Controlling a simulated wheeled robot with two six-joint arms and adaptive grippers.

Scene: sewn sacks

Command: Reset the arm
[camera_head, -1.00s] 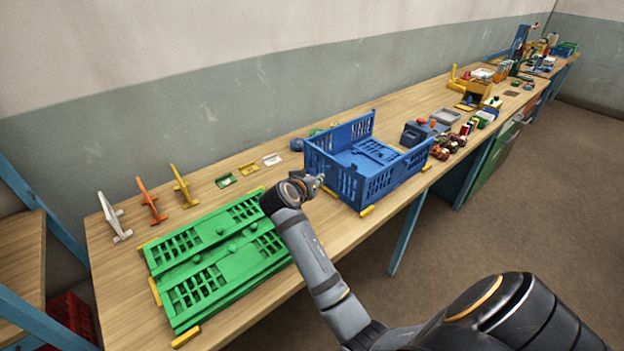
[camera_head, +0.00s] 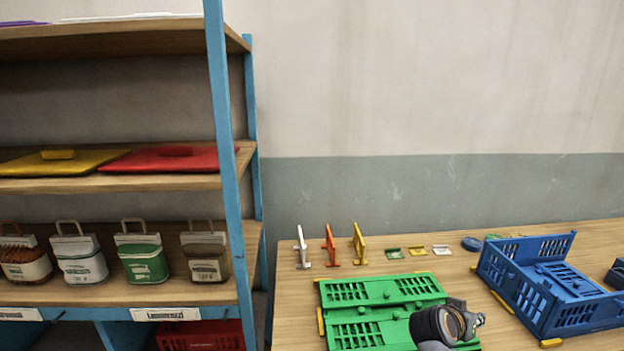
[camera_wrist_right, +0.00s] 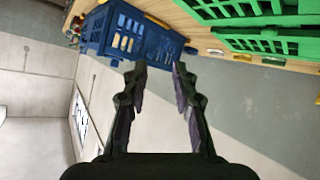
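My right gripper (camera_wrist_right: 158,85) is open and empty in the right wrist view, its two dark fingers well apart. In the head view my right wrist and the small grey end of the gripper (camera_head: 474,322) show at the lower right, in front of the green folded crate (camera_head: 350,293). The blue crate (camera_head: 556,318) stands to its right with walls raised; it also shows in the right wrist view (camera_wrist_right: 122,32), beyond the fingers. My left gripper is in neither view.
A blue-framed shelf (camera_head: 231,180) at the left holds several sewn sacks (camera_head: 144,262), with yellow and red lids (camera_head: 172,159) above. A red crate (camera_head: 200,337) sits below. White, orange and yellow handles (camera_head: 358,243) stand along the wooden table (camera_head: 296,300).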

